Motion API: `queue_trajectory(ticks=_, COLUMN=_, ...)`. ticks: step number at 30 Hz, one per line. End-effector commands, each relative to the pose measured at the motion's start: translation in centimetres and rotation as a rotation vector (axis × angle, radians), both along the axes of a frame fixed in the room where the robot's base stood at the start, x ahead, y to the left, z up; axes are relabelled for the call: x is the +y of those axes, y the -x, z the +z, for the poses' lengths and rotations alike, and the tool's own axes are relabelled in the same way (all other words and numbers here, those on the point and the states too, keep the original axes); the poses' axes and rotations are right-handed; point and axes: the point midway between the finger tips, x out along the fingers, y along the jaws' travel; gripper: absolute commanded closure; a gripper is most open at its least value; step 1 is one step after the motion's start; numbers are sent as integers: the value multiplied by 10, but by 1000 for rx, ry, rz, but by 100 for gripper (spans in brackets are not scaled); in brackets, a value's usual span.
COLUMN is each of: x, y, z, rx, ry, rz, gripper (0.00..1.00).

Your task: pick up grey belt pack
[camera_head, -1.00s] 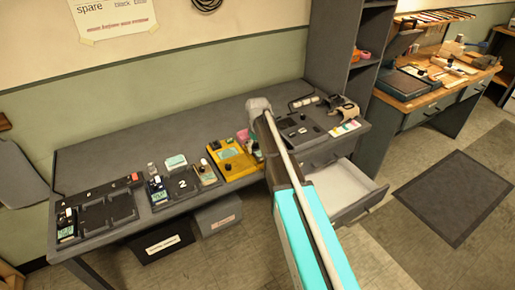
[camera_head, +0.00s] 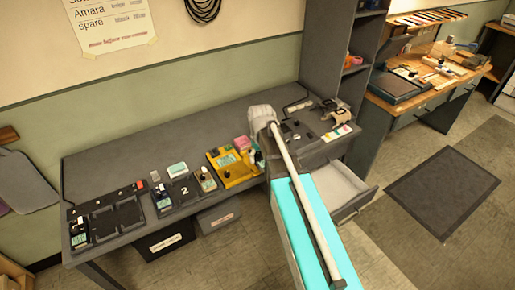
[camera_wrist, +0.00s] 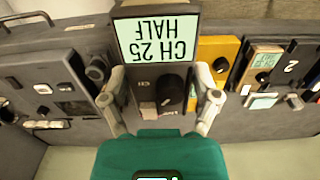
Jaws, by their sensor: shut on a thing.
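The grey belt pack (camera_wrist: 139,84) is a dark grey box with a black knob and a pale green label reading "CH 25 HALF", upside down in the wrist view. My gripper (camera_wrist: 160,78) has its two grey fingers on either side of the pack and is shut on it. In the head view my gripper (camera_head: 262,117) is over the right half of the bench, right of the yellow tray. My arm hides the pack there. I cannot tell whether the pack touches the bench.
The yellow tray (camera_head: 226,173) and numbered dark trays (camera_head: 112,217) with other packs line the grey bench (camera_head: 135,160). An open drawer (camera_head: 347,186) juts out below its right end. A dark shelf unit (camera_head: 327,55) stands behind. The bench's back left is clear.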

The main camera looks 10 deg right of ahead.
Motion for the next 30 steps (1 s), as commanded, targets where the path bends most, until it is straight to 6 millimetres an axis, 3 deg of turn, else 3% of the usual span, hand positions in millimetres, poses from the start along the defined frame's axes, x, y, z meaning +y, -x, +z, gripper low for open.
queue_trajectory(ticks=3, x=0, y=16, z=8, rx=0, ry=0, rz=0, gripper=78)
queue_trajectory(ticks=9, x=0, y=26, z=12, rx=0, ry=0, rz=0, gripper=78)
queue_trajectory(ticks=30, x=0, y=27, z=12, rx=0, ry=0, rz=0, gripper=78)
